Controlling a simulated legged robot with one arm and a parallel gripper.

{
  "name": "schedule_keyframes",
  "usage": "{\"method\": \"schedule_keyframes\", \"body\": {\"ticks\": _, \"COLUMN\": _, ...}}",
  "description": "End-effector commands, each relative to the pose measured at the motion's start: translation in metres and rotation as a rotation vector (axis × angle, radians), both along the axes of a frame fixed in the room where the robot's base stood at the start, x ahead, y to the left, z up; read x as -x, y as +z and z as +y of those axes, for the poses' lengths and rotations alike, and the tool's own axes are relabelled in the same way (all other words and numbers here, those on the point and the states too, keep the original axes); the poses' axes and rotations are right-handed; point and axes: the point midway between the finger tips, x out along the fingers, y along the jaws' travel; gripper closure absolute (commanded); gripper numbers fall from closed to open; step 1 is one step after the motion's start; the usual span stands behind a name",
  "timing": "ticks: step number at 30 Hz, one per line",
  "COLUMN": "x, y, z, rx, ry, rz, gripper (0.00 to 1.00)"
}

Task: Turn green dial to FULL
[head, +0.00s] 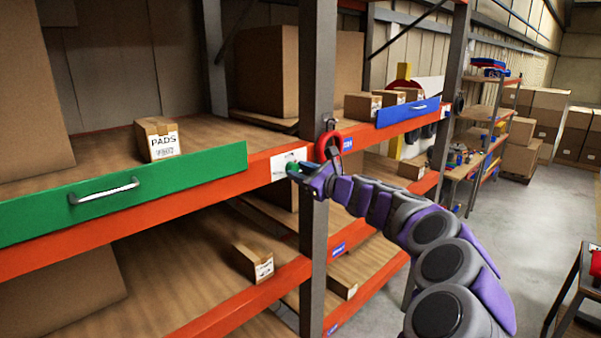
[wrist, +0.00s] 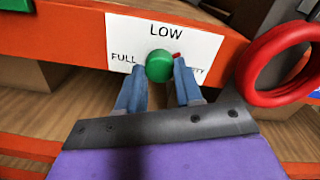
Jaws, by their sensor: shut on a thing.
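The green dial (wrist: 159,65) sits on a white plate (wrist: 203,42) on the orange shelf beam. The plate reads LOW at the top and FULL at the left; the right label is partly hidden and ends in TY. A red mark on the dial's upper right points right and slightly up, between LOW and the right label. My gripper (wrist: 160,78) has its two blue fingers on either side of the dial, shut on it. In the head view the plate (head: 280,165) shows beside the rack post, and my gripper (head: 297,170) covers much of the dial.
A red ring (head: 331,146) hangs at the grey post (head: 315,90), close to my gripper; in the wrist view it (wrist: 250,75) is at the right. A green drawer front (head: 170,182) is left of the plate, a blue one (head: 407,111) right. The aisle floor (head: 520,215) is clear.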

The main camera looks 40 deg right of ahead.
Motion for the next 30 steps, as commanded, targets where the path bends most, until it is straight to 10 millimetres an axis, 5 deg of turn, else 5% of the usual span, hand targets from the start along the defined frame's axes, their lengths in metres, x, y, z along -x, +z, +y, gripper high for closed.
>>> {"method": "schedule_keyframes", "body": {"ticks": 13, "x": 0.0005, "y": 0.0026, "z": 0.0015, "rx": 0.133, "ry": 0.002, "rz": -0.019, "gripper": 0.95}}
{"method": "schedule_keyframes", "body": {"ticks": 30, "x": 0.0003, "y": -0.0020, "z": 0.0030, "rx": 0.651, "ry": 0.005, "rz": -0.056, "gripper": 0.95}}
